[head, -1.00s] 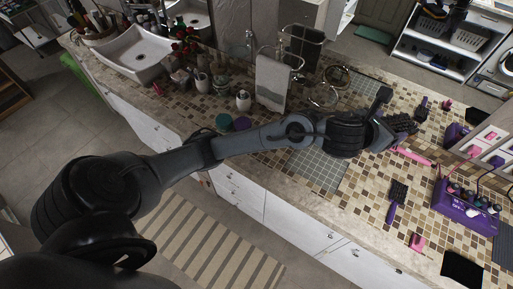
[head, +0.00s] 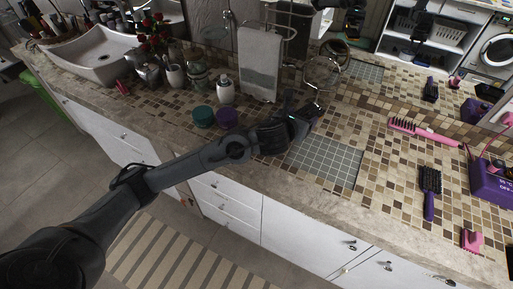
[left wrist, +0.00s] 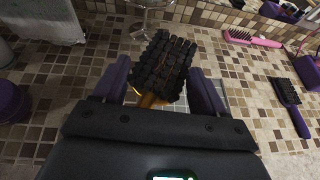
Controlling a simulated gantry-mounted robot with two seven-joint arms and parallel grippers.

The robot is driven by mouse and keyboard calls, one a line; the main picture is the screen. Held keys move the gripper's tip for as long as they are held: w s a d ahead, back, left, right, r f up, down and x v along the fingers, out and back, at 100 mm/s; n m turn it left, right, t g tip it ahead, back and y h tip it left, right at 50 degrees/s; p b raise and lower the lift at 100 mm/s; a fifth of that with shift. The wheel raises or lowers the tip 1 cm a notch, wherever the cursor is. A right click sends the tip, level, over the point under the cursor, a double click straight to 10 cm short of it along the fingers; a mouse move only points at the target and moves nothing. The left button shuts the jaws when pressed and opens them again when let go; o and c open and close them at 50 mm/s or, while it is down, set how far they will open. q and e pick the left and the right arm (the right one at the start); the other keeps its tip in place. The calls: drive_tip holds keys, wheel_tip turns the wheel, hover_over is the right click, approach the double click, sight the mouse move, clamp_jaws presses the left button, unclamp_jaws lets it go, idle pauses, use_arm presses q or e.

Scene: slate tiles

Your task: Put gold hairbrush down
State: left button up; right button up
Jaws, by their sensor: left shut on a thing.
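My left gripper (head: 302,114) is over the tiled counter, beside the grey grid mat (head: 325,163) and near the round mirror's stand. In the left wrist view, the gold hairbrush (left wrist: 164,66) sits between the purple fingers of the left gripper (left wrist: 160,86). Its dark bristle head faces the camera and a bit of gold handle shows below; the rest is hidden. The left gripper is shut on it. In the head view I cannot make out the brush clearly. My right gripper is not in view.
A black-and-purple brush (head: 429,190), a pink brush (head: 424,131) and a pink clip (head: 471,239) lie to the right. Teal (head: 203,116) and purple (head: 227,118) jars stand left of the gripper. A towel (head: 259,64) hangs behind. The grid mat is mostly bare.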

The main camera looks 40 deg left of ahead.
use_arm(q)
drive_tip(key=f, duration=0.1)
drive_tip(key=f+b, duration=0.2)
drive_tip(key=shift+w+a, duration=0.1)
drive_tip(key=shift+a, duration=0.15)
drive_tip(key=shift+a+f+b, duration=0.15)
drive_tip(key=shift+f+b, duration=0.05)
drive_tip(key=shift+b, duration=0.15)
drive_tip(key=a+f, duration=0.2)
drive_tip(key=a, duration=0.1)
drive_tip(key=a+f+b, duration=0.1)
drive_tip(key=a+f, duration=0.1)
drive_tip(key=a, duration=0.2)
drive_tip(key=a+f, duration=0.2)
drive_tip(key=a, duration=0.2)
drive_tip(key=shift+a+f, duration=0.2)
drive_tip(key=shift+f, duration=0.2)
drive_tip(key=shift+f+b, duration=0.9)
drive_tip(key=shift+f, duration=1.15)
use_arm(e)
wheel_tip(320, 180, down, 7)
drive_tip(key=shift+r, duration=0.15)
use_arm(q)
drive_tip(key=shift+f, duration=0.15)
drive_tip(key=o, duration=1.1)
